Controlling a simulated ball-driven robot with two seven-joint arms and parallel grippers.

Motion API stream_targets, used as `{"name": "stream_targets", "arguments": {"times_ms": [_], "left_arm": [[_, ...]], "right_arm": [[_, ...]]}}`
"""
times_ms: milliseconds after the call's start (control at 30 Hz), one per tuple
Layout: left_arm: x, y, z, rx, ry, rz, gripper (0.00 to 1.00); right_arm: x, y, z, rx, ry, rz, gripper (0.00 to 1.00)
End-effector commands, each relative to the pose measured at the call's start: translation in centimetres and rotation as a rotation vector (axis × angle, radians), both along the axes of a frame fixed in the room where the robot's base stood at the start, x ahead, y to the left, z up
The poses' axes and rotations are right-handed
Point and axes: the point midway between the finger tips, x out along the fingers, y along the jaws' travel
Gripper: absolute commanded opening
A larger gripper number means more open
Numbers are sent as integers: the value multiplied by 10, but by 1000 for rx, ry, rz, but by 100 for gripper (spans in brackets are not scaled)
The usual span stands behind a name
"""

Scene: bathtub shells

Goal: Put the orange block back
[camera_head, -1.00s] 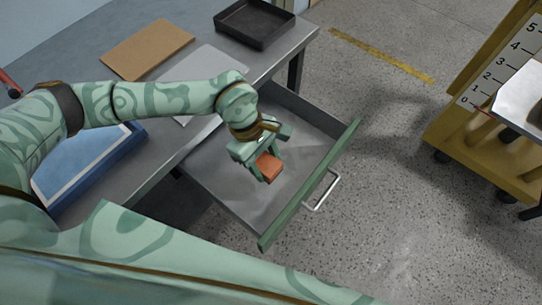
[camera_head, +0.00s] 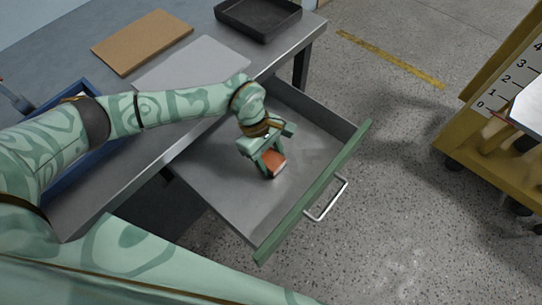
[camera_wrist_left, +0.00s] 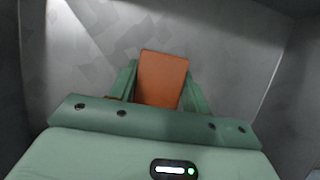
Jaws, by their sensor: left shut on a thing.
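The orange block (camera_head: 272,163) is between the fingers of my left gripper (camera_head: 268,166), inside the open drawer (camera_head: 225,180). The left gripper is shut on it. In the left wrist view the orange block (camera_wrist_left: 162,79) sits between the two green fingers (camera_wrist_left: 160,92), with the grey drawer floor (camera_wrist_left: 225,50) around it. The block is low in the drawer; I cannot tell whether it touches the floor. The drawer has a green front (camera_head: 318,190) with a metal handle (camera_head: 328,200). My right gripper is not in view.
The grey workbench (camera_head: 75,45) carries a brown board (camera_head: 142,41), a grey sheet (camera_head: 195,64), a black tray (camera_head: 258,18) and a blue-edged tray (camera_head: 62,185). A yellow cart (camera_head: 480,140) stands at the right. The drawer floor around the gripper is clear.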

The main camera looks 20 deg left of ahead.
Motion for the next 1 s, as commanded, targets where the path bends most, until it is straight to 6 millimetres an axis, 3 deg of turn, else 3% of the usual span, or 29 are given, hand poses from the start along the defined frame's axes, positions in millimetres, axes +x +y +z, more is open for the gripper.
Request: {"name": "stream_targets", "arguments": {"times_ms": [67, 100, 167, 200, 433, 567, 1000], "left_arm": [[0, 0, -3, 0, 0, 0, 26], [0, 0, -3, 0, 1, 0, 50], [0, 0, -3, 0, 0, 0, 67], [0, 0, -3, 0, 0, 0, 69], [0, 0, -2, 0, 0, 0, 69], [1, 2, 8, 0, -2, 1, 69], [14, 36, 97, 0, -5, 1, 69]], "right_arm": [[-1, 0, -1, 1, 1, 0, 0], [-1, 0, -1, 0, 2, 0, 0], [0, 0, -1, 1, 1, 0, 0], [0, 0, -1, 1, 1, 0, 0], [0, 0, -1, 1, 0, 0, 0], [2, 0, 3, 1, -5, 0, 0], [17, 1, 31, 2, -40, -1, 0]]}}
